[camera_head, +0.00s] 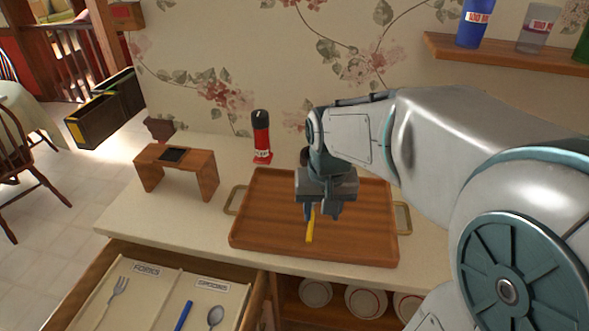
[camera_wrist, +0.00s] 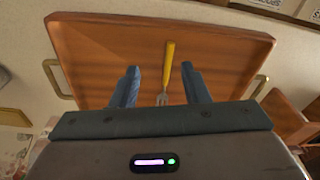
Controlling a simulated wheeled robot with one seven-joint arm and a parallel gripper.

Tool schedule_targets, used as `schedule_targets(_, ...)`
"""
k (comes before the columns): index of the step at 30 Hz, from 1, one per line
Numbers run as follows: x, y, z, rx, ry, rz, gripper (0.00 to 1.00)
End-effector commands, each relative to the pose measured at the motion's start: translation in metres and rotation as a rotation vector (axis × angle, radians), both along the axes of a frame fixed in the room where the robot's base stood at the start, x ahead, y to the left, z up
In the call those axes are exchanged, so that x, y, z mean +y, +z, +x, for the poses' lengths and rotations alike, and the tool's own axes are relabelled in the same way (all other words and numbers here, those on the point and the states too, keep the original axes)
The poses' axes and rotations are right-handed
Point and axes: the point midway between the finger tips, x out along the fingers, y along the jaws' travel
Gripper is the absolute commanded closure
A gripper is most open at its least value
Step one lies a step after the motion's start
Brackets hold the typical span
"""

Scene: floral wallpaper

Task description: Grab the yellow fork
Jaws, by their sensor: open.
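The yellow fork (camera_head: 310,229) lies on the wooden tray (camera_head: 262,215), its yellow handle pointing toward the front edge of the counter. In the wrist view the fork's yellow handle (camera_wrist: 169,62) and metal tines show on the tray (camera_wrist: 95,50). My gripper (camera_head: 322,212) is above the middle of the tray, pointing down. Its two blue fingers (camera_wrist: 160,84) are apart, with the fork's metal end between them in the wrist picture, closer to the right finger. Nothing is held. In the head view my gripper hides the fork's tined end.
An open drawer (camera_head: 160,292) in front holds a silver fork, a blue-handled utensil and a spoon in labelled compartments. A small wooden stand (camera_head: 176,158) and a red bottle (camera_head: 261,135) stand left of and behind the tray. A shelf (camera_head: 500,52) with cups is above right.

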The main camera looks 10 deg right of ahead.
Motion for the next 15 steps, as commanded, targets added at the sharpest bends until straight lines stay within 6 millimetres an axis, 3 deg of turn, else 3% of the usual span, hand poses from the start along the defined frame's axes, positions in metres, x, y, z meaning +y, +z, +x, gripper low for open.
schedule_targets(1,-0.001,0.013,0.015,0.022,-0.024,0.002,0.59)
schedule_targets(7,-0.002,0.024,0.065,0.078,-0.113,0.011,0.59)
schedule_targets(15,-0.002,0.021,0.095,0.115,-0.170,0.018,0.59)
